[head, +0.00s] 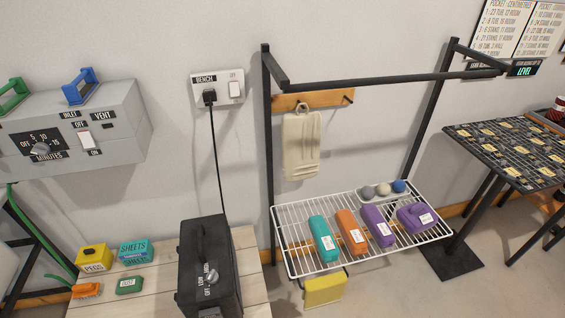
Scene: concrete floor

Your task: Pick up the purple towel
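A purple roll-shaped bundle (378,226), which looks like the purple towel, lies on the white wire shelf (292,262) with a small white label on it. To its left lie an orange bundle (351,232) and a teal bundle (323,240) of similar shape. Close to its right is another purple object (416,218) with a raised part on top and a white label. The label texts are too small to read. My gripper is not in view.
A dark metal frame surrounds the shelf, with a crossbar (390,82) above. Three small balls (383,190) sit at the shelf's back. A beige item (301,145) hangs behind. A black box (209,265) stands on the wooden table at left; a dark grid table (510,150) is right.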

